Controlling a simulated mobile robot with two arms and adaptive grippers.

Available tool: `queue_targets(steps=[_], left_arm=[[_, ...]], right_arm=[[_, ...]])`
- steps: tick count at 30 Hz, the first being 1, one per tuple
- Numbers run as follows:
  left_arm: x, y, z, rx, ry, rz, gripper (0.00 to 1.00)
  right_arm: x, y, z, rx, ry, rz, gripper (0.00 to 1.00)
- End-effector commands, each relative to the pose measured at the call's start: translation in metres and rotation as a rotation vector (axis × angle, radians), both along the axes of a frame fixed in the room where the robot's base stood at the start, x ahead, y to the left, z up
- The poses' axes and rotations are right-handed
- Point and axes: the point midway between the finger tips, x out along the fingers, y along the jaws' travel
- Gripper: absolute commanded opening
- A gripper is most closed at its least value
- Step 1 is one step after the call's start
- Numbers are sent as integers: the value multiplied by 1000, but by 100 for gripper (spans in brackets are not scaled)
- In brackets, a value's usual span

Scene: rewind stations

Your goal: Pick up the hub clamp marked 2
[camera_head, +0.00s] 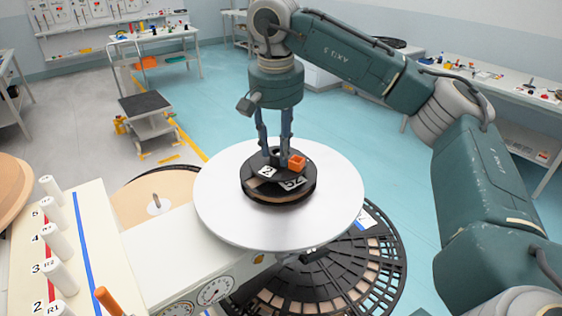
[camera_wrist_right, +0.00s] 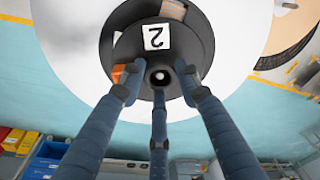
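The hub clamp marked 2 (camera_head: 268,171) is a dark round piece with a white label reading 2. It sits on a black reel (camera_head: 270,199) on the round silver plate. In the right wrist view the clamp (camera_wrist_right: 157,36) shows its 2 upside down, with a round hub and hole below the label. My right gripper (camera_head: 275,152) points down over the clamp, its fingers around the central hub. In the wrist view the fingertips (camera_wrist_right: 158,72) are spread with dark gaps towards the hub, and contact is not visible. My left gripper is not in view.
An orange block (camera_head: 297,161) sits on the reel close beside the fingers. The silver plate (camera_head: 225,215) is otherwise bare. White numbered pegs (camera_head: 60,242) and an orange handle (camera_head: 108,301) stand at the left. A large slotted black disc (camera_head: 380,255) lies below the plate.

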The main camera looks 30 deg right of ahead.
Motion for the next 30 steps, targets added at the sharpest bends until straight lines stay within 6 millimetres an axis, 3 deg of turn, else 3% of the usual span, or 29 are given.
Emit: queue_targets(steps=[2,11,17,20,30], left_arm=[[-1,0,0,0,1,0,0],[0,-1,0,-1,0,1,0],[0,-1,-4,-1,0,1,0],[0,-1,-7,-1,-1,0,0],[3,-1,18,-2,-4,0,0]], right_arm=[[0,0,0,0,0,0,0],[0,0,2,0,-1,0,0],[1,0,16,0,-4,-1,0],[1,1,32,1,-5,0,0],[1,0,134,-2,-7,-3,0]])
